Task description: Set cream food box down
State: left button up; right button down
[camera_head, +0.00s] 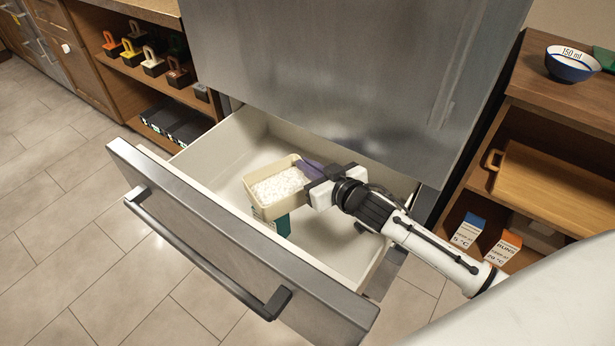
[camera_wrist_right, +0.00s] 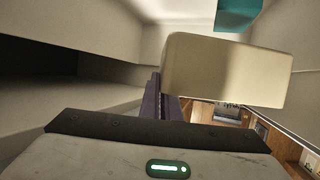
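The cream food box (camera_head: 262,204) is an open tray filled with white grains. It is inside the open drawer area in the head view, above a teal item (camera_head: 281,226) that it partly hides. My right gripper (camera_head: 309,171) reaches in from the right, its purple fingers closed at the box's right far corner. In the right wrist view the cream box (camera_wrist_right: 225,70) shows as a plain pale side beside the fingers (camera_wrist_right: 165,103). I cannot tell whether the box touches the teal item or the drawer floor. My left gripper is not in view.
The open drawer (camera_head: 205,160) has a grey front with a bar handle (camera_head: 205,257). Its floor is bare around the box. A grey cabinet door (camera_head: 350,75) stands above. On the right, a shelf holds a wooden board (camera_head: 555,188) and cartons (camera_head: 467,231); a bowl (camera_head: 572,65) is on top.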

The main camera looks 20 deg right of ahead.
aim_at(307, 182)
notch_tip(307, 182, down, 3)
jog(key=shift+r+b, duration=0.1)
jog(key=shift+b, duration=0.35)
jog(key=shift+f, duration=0.7)
jog(key=c, duration=2)
grip_release()
